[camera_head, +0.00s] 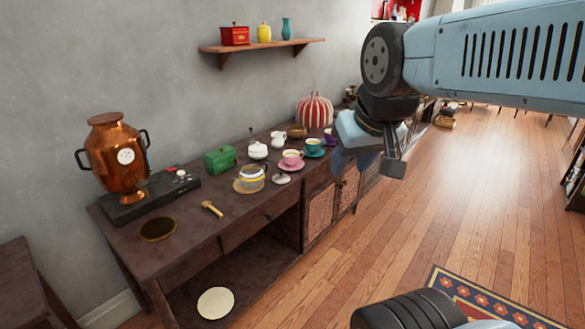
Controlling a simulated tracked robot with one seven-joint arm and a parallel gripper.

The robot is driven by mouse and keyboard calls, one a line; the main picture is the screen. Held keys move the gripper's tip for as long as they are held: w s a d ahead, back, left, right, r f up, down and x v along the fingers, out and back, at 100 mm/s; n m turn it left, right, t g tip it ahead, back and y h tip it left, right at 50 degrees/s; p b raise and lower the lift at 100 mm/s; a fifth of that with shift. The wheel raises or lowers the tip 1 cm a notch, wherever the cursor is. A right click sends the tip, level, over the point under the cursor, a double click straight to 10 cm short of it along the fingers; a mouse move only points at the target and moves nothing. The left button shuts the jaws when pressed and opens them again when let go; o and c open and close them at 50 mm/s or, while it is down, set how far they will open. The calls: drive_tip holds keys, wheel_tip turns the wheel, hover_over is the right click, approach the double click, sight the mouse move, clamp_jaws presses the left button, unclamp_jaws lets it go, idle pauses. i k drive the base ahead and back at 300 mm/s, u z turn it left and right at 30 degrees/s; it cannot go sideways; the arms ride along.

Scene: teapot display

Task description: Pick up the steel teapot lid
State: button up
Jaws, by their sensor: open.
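A small steel lid (281,179) with a knob lies on the dark wooden sideboard (193,235), near its front edge. To its left stands a shiny teapot (250,179) with a yellowish band, on a round woven mat (236,188). A pink cup on a saucer (292,160) is just behind the lid. My gripper (378,165) is open and apart from the lid, to its right in the picture. It points downward. The space between its fingers is seen only partly, and nothing shows in it.
A copper urn (117,155) on a black base, a green box (220,159), a white pot (258,150), a teal cup (315,145) and a striped cosy (314,111) crowd the sideboard. A small mallet (212,208) lies front left. A wall shelf (262,46) hangs above. Open floor lies right.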

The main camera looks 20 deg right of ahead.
sight(280, 178)
drive_tip(key=z, duration=0.1)
drive_tip(key=i, duration=1.2)
drive_tip(key=u, duration=0.6)
